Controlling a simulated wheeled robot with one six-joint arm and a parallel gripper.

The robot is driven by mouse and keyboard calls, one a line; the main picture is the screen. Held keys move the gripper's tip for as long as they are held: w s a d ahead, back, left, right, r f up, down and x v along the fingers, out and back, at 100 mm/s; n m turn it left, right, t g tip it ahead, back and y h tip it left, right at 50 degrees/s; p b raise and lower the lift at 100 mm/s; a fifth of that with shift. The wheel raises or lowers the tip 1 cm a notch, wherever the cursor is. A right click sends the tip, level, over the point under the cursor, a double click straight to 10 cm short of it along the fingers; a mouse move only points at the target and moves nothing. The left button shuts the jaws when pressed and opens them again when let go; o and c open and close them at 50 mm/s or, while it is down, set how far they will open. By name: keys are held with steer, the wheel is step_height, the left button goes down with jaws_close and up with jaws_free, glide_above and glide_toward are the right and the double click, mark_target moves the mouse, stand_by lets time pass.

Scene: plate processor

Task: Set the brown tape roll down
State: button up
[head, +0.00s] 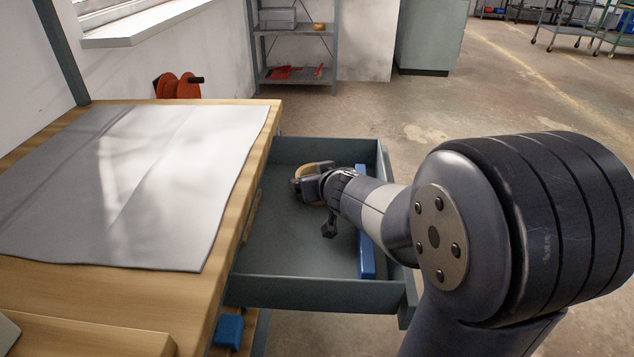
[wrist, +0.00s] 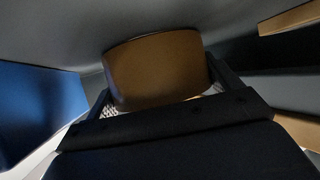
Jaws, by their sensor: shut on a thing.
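The brown tape roll (wrist: 155,68) is between the two fingers of my gripper (wrist: 160,92) in the wrist view. It fills the gap between them. In the head view the tape roll (head: 314,168) shows as a tan edge at the end of my gripper (head: 306,185), inside the open grey drawer (head: 285,262). My gripper is shut on the roll. The gripper hides most of the roll in the head view, and I cannot tell whether the roll touches the drawer floor.
A long blue bar (head: 366,262) lies along the drawer's right side, partly behind my arm. It looks large at left in the wrist view (wrist: 38,108). The wooden workbench (head: 110,300) with a grey mat (head: 130,180) stands left of the drawer. The drawer's near floor is clear.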

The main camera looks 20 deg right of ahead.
steer(key=shift+f, duration=0.15)
steer(key=o, duration=0.9)
steer(key=shift+s+r, duration=0.2)
steer(key=shift+r, duration=0.25)
steer(key=p+v, duration=0.6)
steer(key=v, duration=0.4)
steer(key=shift+s+d+r+p, duration=0.1)
steer(key=shift+s+p, duration=0.05)
steer(key=shift+p, duration=0.15)
steer(key=shift+s+r, duration=0.15)
steer(key=shift+s, duration=0.4)
